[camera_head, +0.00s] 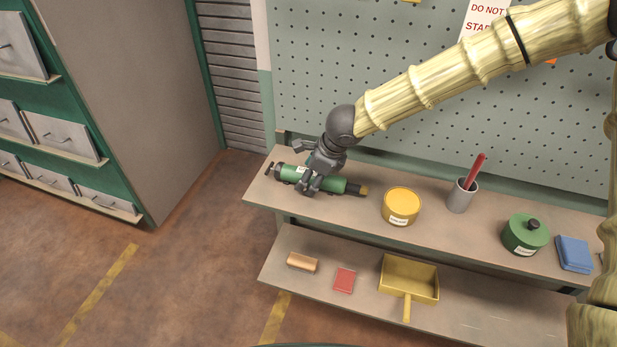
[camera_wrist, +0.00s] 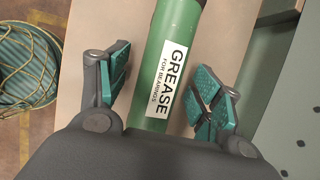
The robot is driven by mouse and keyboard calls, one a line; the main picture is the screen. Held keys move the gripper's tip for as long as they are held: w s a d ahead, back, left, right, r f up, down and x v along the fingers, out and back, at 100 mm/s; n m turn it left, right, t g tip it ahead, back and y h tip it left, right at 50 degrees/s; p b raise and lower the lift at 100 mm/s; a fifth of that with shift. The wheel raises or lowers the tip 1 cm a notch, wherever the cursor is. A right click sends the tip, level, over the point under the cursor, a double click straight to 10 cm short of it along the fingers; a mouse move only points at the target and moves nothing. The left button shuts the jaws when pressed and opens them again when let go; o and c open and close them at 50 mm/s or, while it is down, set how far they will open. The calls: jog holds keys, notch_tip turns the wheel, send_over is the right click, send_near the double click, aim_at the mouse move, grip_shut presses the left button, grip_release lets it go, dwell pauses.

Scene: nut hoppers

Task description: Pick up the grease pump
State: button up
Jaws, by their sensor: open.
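The grease pump (camera_head: 325,184) is a green cylinder with dark ends, lying on its side on the upper shelf at its left end. In the wrist view the grease pump (camera_wrist: 180,45) runs between my fingers, with a white label reading "GREASE FOR BEARINGS". My gripper (camera_head: 308,186) is over the pump's left half and hides part of it. In the wrist view my gripper (camera_wrist: 160,90) is open, one finger on each side of the green body, with gaps between the pads and the pump.
The upper shelf (camera_head: 440,232) also holds a yellow tin (camera_head: 401,205), a grey cup (camera_head: 461,196) with a red-handled item, a green canister (camera_head: 525,234) and blue cloths (camera_head: 574,253). The lower shelf holds a brush (camera_head: 302,262), a red packet (camera_head: 344,280) and a yellow dustpan (camera_head: 409,279). A pegboard stands behind.

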jog(key=shift+f, duration=0.15)
grip_shut()
dwell(0.4)
notch_tip(320, 180, up, 10)
jog(key=shift+r+b, duration=0.25)
jog(key=shift+b, duration=0.1)
dwell(0.3)
jog(key=c, duration=0.8)
grip_release()
grip_shut()
